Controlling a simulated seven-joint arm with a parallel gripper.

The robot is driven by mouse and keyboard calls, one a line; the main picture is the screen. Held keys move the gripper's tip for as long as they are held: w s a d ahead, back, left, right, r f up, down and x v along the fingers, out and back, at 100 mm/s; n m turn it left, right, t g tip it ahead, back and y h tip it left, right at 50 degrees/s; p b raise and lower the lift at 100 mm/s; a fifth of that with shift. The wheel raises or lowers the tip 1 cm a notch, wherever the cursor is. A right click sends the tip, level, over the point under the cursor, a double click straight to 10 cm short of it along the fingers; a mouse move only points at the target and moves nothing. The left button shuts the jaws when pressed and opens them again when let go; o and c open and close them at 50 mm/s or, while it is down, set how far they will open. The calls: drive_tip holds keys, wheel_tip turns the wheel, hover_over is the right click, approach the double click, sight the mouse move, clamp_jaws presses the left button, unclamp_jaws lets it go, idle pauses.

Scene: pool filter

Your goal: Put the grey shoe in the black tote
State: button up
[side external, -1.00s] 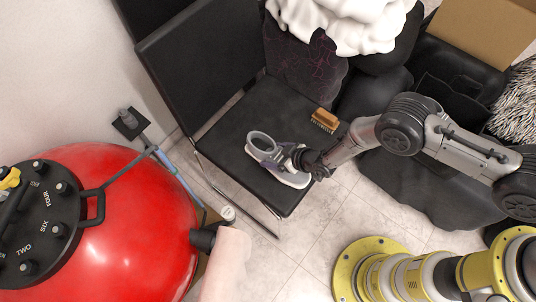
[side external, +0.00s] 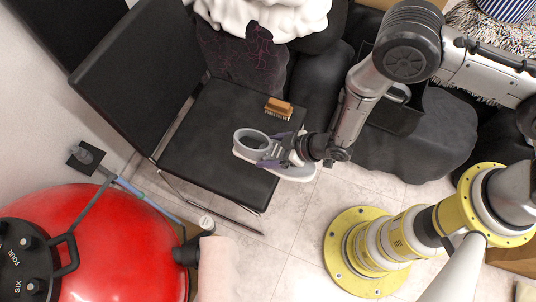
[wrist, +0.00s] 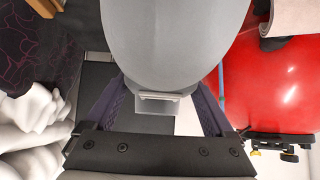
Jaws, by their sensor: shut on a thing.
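The grey shoe (side external: 250,143) is held over the front right edge of the black chair seat, its white sole facing down and one end past the seat edge. My gripper (side external: 280,154) is shut on it from the right side. In the wrist view the shoe (wrist: 175,40) fills the top middle between the purple fingers of my gripper (wrist: 158,100). What looks like the black tote (side external: 405,120) stands at the upper right, partly hidden behind my arm.
A black chair (side external: 205,145) has a wooden brush (side external: 278,107) on its seat. A dark draped shape (side external: 440,150) lies by the tote. A red round pool filter (side external: 110,240) stands lower left. Pale tiled floor (side external: 280,225) is open in front of the chair.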

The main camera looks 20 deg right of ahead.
sight(267, 142)
drive_tip(key=r, duration=0.4)
drive_tip(key=shift+w+d, duration=0.1)
drive_tip(key=shift+w, duration=0.15)
drive_tip(key=w+d+r, duration=0.2)
drive_tip(key=w+d, duration=1.5)
drive_tip(key=d, duration=0.3)
drive_tip(key=w+d+f, duration=0.1)
drive_tip(key=w+d, duration=0.1)
drive_tip(key=d, duration=1.6)
drive_tip(key=s+d+f, duration=0.1)
drive_tip(key=s+d, duration=0.1)
drive_tip(key=d, duration=0.5)
drive_tip(key=s+d, duration=0.3)
drive_tip(key=d, duration=0.4)
wheel_tip(267, 142, down, 16)
drive_tip(key=shift+r+m, duration=0.25)
drive_tip(key=shift+m, duration=0.05)
drive_tip(key=shift+d, duration=0.1)
